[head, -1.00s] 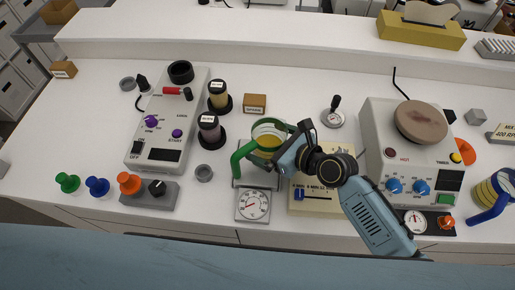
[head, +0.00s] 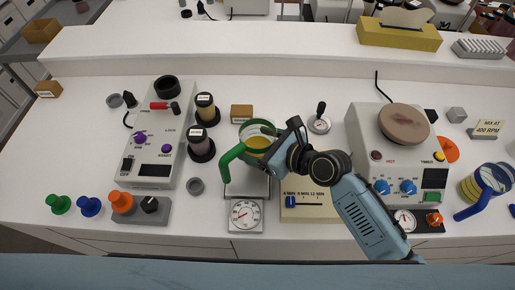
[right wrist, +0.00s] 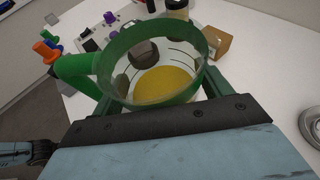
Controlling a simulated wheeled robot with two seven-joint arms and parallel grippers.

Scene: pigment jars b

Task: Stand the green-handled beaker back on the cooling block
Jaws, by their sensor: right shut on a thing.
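The green-handled beaker (head: 238,152) is a clear vessel with a green band and yellow contents. My right gripper (head: 283,146) is shut on its right side; the handle points left and toward the front. In the right wrist view the beaker (right wrist: 150,65) is seen from above, with yellow (right wrist: 165,84) at the bottom. In the head view it overlaps the back of a dial scale's plate (head: 246,183); it looks raised, but its exact height is unclear. I cannot tell for certain which item is the cooling block. My left gripper is not in view.
A beige slider panel (head: 318,212) lies right of the dial scale (head: 245,216). Dark jars (head: 199,139) and a small wooden block (head: 241,113) stand behind left. A hot plate (head: 404,124) is at right. A blue-handled beaker (head: 484,184) stands at far right.

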